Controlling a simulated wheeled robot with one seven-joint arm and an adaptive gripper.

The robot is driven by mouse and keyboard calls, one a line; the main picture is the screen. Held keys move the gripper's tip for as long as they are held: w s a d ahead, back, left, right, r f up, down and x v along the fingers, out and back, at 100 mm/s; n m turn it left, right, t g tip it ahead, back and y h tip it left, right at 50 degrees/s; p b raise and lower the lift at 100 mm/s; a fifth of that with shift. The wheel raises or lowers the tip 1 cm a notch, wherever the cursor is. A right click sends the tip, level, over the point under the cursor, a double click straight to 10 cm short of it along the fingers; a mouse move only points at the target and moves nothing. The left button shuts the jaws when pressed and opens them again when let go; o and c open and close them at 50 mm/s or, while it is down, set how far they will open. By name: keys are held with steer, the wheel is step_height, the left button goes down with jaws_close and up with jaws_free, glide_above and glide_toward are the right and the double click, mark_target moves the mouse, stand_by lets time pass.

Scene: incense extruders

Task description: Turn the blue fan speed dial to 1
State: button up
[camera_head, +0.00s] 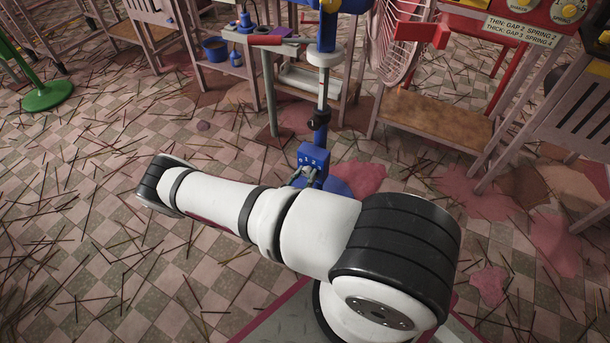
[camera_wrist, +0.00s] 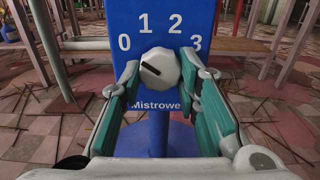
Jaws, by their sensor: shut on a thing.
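The blue control box (camera_wrist: 202,16) faces my wrist camera, with white numbers 0, 1, 2 and 3 and the word "Mistrowe" below. Its round white dial (camera_wrist: 160,66) sits below the numbers. A dark mark on the dial points left and slightly up, nearer 0 than 1. My gripper (camera_wrist: 161,74) has its two teal-padded fingers at either side of the dial, shut on it. In the head view the same blue box (camera_head: 313,156) stands low on the fan post, with my gripper (camera_head: 304,175) at its front. My arm hides part of the base.
The white fan grille (camera_head: 396,40) is at the upper right, near a red part (camera_head: 421,33). A table with a red-handled tool (camera_head: 265,40) stands behind the post. A green stand (camera_head: 47,95) is at far left. Thin sticks litter the checkered floor.

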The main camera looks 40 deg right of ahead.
steer(key=m+p, duration=0.2)
steer(key=m, duration=0.2)
steer(key=shift+w+a+r+m, duration=0.1)
steer(key=shift+m, duration=0.2)
steer(key=shift+m+p, duration=0.75)
steer(key=shift+m, duration=0.35)
steer(key=o, duration=1.2)
steer(key=shift+c, duration=0.2)
steer(key=v, duration=1.2)
steer(key=shift+w, duration=0.1)
